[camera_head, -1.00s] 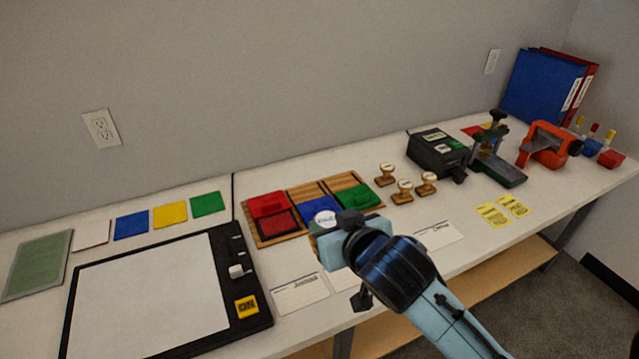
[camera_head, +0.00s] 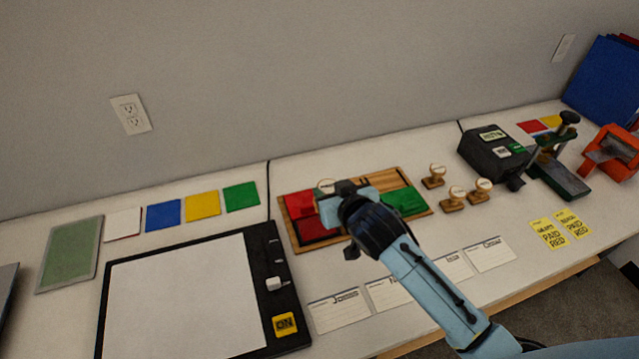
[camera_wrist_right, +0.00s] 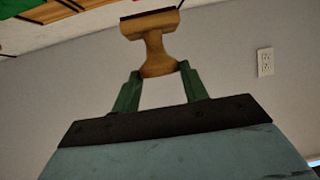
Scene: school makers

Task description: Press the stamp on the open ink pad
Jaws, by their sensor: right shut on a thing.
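A wooden tray (camera_head: 283,215) holds the ink pads. The open red ink pad (camera_head: 318,230) is at its left, with its red lid (camera_head: 298,204) folded back behind it. A green pad (camera_head: 405,201) is at the tray's right. My right gripper (camera_head: 338,197) is over the tray, in front of its middle part, which it partly hides. It is shut on a wooden stamp (camera_wrist_right: 154,42), seen between its green fingers in the right wrist view. The stamp's round pale top (camera_head: 325,185) shows beside the gripper in the head view. My left gripper is not in view.
Several wooden stamps (camera_head: 452,199) stand right of the tray. White cards (camera_head: 340,311) lie in front. A black-framed board (camera_head: 185,300) lies at left, coloured cards behind it. A black box (camera_head: 493,153) and green press (camera_head: 560,165) stand at right.

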